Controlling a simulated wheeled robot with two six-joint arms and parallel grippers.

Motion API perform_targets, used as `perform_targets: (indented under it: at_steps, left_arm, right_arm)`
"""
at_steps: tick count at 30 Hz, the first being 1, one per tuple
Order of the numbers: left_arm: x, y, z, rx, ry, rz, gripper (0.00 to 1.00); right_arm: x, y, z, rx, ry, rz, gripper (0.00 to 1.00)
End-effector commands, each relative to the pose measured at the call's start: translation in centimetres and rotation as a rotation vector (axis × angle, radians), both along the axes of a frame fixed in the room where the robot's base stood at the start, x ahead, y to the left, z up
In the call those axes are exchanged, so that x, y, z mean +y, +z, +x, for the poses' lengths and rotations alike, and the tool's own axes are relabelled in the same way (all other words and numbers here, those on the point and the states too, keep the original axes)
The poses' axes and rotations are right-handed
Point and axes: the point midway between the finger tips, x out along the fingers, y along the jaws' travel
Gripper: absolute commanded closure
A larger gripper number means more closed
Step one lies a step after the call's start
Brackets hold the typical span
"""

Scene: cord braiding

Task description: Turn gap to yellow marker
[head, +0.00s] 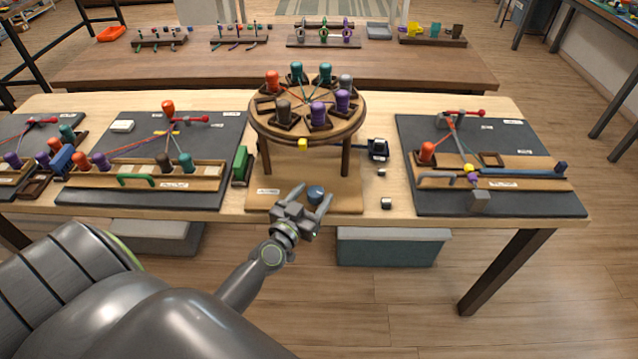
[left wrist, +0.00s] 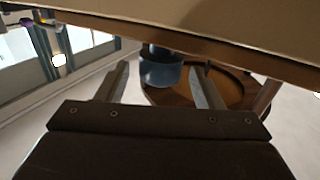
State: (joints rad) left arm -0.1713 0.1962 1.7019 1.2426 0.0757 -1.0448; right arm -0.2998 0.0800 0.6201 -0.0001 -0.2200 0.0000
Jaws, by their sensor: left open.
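The round wooden braiding disk (head: 260,125) stands on legs above a wooden base (head: 262,198). Several coloured bobbins sit around its top, with cords meeting near the centre. A yellow marker (head: 302,144) is at the disk's front edge. A blue knob (head: 315,193) sits low under the disk. My left gripper (head: 314,200) is open at the knob; in the left wrist view the knob (left wrist: 160,72) shows between and beyond the fingertips. Contact cannot be told.
A green block (head: 241,165) and a dark blue device (head: 378,149) flank the stand. Small cubes lie to its right. A second table (head: 200,70) stands behind.

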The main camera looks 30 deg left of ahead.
Motion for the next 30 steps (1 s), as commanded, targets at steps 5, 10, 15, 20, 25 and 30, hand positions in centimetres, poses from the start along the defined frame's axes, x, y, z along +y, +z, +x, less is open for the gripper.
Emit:
perform_targets:
  at_steps: [5,10,15,20,25,30]
  left_arm:
    - [0.2,0.0,2.5,0.0,0.0,0.0,0.39]
    - [0.3,0.0,3.5,0.001,0.0,-0.001,0.39]
    - [0.3,0.0,3.7,0.001,0.0,-0.001,0.39]
    - [0.3,0.0,3.7,0.001,0.0,-0.001,0.43]
    - [0.3,0.0,3.7,0.001,0.0,0.0,0.65]
    - [0.3,0.0,3.7,0.001,0.0,-0.001,0.84]
  right_arm:
    - [0.0,0.1,0.0,0.0,0.0,0.0,0.47]
    - [0.0,0.1,0.0,0.0,0.0,0.0,0.47]
    - [0.0,0.1,0.0,0.0,0.0,0.0,0.47]
    - [0.0,0.1,0.0,0.0,0.0,0.0,0.47]
    - [0.0,0.1,0.0,0.0,0.0,0.0,0.47]
    - [0.0,0.1,0.0,0.0,0.0,0.0,0.47]
